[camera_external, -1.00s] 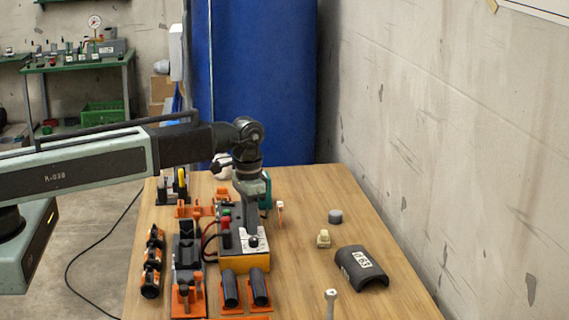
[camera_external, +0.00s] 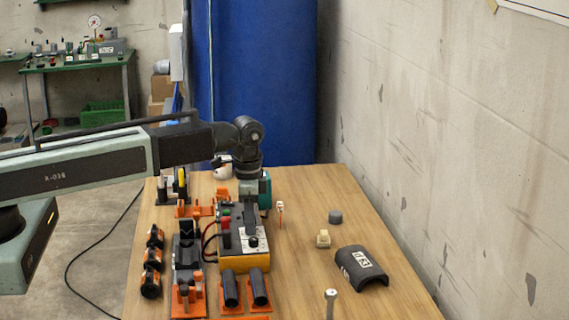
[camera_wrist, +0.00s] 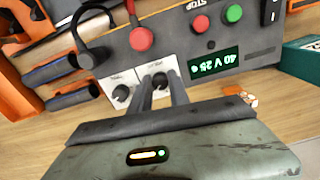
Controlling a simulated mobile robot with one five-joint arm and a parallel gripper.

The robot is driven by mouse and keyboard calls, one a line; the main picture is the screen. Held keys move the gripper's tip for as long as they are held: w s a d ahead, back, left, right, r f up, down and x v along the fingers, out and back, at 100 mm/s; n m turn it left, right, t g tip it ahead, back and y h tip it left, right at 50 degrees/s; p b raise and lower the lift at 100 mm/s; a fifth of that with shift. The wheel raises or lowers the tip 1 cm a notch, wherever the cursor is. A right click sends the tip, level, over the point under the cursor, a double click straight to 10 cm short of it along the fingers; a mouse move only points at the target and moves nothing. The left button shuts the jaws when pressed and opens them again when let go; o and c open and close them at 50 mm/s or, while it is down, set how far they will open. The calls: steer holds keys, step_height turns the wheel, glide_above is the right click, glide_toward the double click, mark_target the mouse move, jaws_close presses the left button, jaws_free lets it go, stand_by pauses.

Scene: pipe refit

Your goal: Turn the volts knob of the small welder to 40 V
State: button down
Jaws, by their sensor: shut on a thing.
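The small welder (camera_external: 258,263) stands on the wooden table, with a dark top and a yellow-orange lower edge. In the wrist view its dark panel (camera_wrist: 170,48) carries two black knobs on white plates. My gripper (camera_wrist: 160,88) is shut on the knob (camera_wrist: 158,80) nearer the display; the fingers hide part of it. The other knob (camera_wrist: 121,93) is free beside it. The knob labels are too small to read. The lit green display (camera_wrist: 215,65) reads 40 V 25 s, upside down. In the external view my gripper (camera_external: 251,232) reaches down onto the welder's top.
Red and green buttons and cable plugs sit on the panel. Black pipes in orange holders (camera_external: 231,290) stand in front of the welder. A dark half-shell (camera_external: 362,268) and small parts lie to the right. The table between them is partly clear.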

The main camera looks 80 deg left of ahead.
steer(key=c, duration=1.2)
jaws_free()
steer(key=shift+c, duration=0.2)
step_height(320, 180, up, 8)
steer(key=p, duration=0.8)
steer(key=shift+f, duration=0.1)
